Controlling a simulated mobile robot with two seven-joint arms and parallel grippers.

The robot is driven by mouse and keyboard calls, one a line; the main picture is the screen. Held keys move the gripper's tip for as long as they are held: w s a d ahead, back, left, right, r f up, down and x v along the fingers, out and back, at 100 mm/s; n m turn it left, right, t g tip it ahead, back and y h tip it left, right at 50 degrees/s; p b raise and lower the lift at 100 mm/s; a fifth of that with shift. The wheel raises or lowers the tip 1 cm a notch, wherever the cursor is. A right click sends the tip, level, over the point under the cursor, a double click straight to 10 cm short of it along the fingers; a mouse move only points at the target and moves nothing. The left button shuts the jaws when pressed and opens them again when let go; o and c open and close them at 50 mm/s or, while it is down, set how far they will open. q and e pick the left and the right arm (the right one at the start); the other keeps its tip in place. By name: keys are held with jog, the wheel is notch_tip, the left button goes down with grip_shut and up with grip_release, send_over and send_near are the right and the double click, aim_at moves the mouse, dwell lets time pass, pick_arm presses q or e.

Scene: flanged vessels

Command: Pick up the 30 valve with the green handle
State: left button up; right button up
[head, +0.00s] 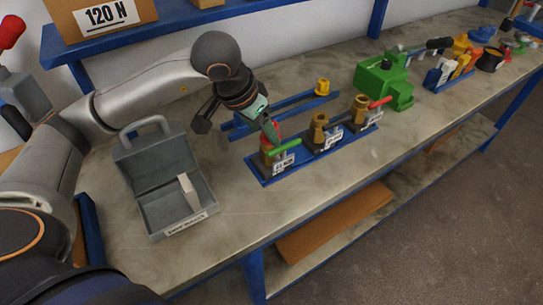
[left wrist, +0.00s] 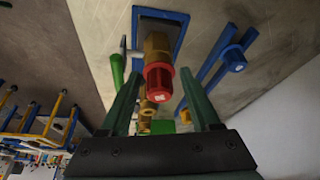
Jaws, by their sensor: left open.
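The valve with the green handle (head: 285,148) stands at the near left end of a blue tray (head: 262,176). It has a brass body and a white label in front. In the left wrist view, the open fingers (left wrist: 160,76) are on both sides of the valve's red end (left wrist: 158,82), with a visible gap. Its green handle (left wrist: 117,71) lies outside the left finger. The label is too small to read surely. My right gripper is not in view.
A valve with a dark handle (head: 318,134) and one with a red handle (head: 361,110) share the tray. Blue rails with a yellow knob (head: 322,86) lie behind.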

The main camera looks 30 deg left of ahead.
pick_arm(q)
jog(key=x, duration=0.5)
jog(key=shift+w+d+p, duration=0.1)
jog(key=shift+p, duration=0.25)
jog(key=shift+c, duration=0.3)
grip_shut()
jog(key=shift+r, duration=0.1)
jog(key=shift+w+r, duration=0.1)
